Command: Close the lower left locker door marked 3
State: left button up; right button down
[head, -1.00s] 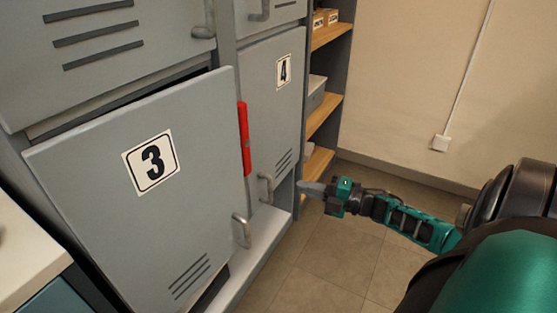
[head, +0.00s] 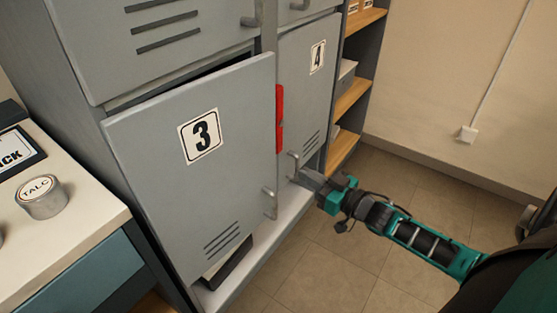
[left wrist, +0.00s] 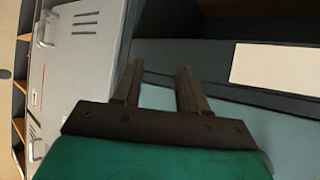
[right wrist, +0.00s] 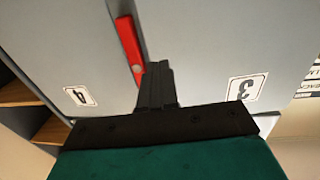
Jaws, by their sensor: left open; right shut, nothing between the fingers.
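The grey locker door marked 3 (head: 160,150) stands ajar at the lower left, with a dark gap along its top. Its handle (head: 270,203) is at the lower right of the door. My right gripper (head: 306,179) is shut and empty, beside the handle of door 4 and right of door 3's handle; I cannot tell whether it touches anything. In the right wrist view its fingers (right wrist: 157,75) point between the number 4 and 3 labels, near a red strip (right wrist: 130,48). My left gripper (left wrist: 158,85) is open and empty, seen only in the left wrist view.
Door 4 (head: 305,85) looks shut, with the red strip (head: 279,118) at the seam between the doors. A counter (head: 75,235) with a talc tin (head: 42,198) stands at the left. Shelves (head: 352,95) stand at the right. The tiled floor (head: 350,265) is clear.

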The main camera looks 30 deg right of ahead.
aim_at(269, 153)
jog(key=b+x, duration=0.2)
jog(key=x, duration=0.6)
jog(key=shift+w+a+f, duration=0.1)
jog(key=shift+w+f, duration=0.05)
jog(key=shift+w, duration=0.25)
jog(key=shift+w+a, duration=0.1)
jog(key=shift+w, duration=0.25)
pick_arm(q)
jog(key=shift+w+d+f+b, duration=0.3)
jog(key=shift+d+f, duration=0.1)
jog(key=shift+f, duration=0.3)
pick_arm(e)
jog(key=shift+w+a, duration=0.15)
jog(key=shift+w, duration=0.2)
jog(key=shift+w, duration=0.1)
